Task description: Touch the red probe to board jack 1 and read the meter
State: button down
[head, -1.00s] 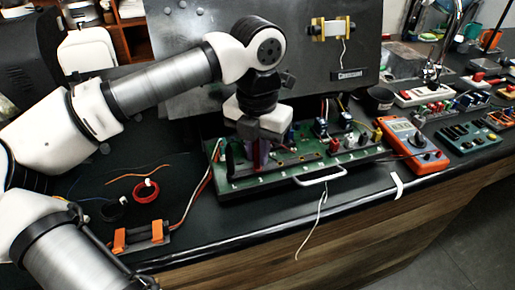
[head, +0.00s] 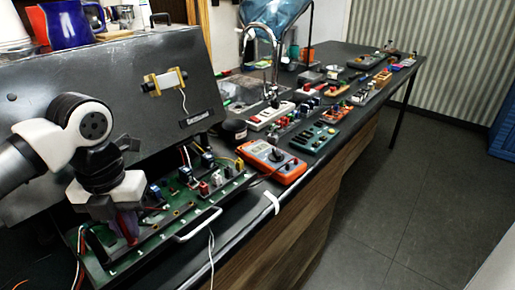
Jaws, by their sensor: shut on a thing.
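The green circuit board (head: 147,243) lies in a tray with a light handle at its front, at lower left in the head view. My gripper (head: 127,238) points down over the board's left part. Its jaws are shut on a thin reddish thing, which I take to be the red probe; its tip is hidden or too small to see. I cannot tell whether it touches a jack. Small pale marks run along the board's front edge; I cannot read which is jack 1. The orange multimeter (head: 273,161) lies right of the board; its reading is not legible.
A dark upright panel (head: 105,85) stands behind the board. A black cup (head: 233,131) sits behind the meter. Green and other small boards (head: 313,138) and a white power strip (head: 270,116) lie farther along the bench. A white cable hangs over the front edge.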

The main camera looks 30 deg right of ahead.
jog(key=c, duration=1.3)
grip_release()
jog(key=shift+c, duration=0.2)
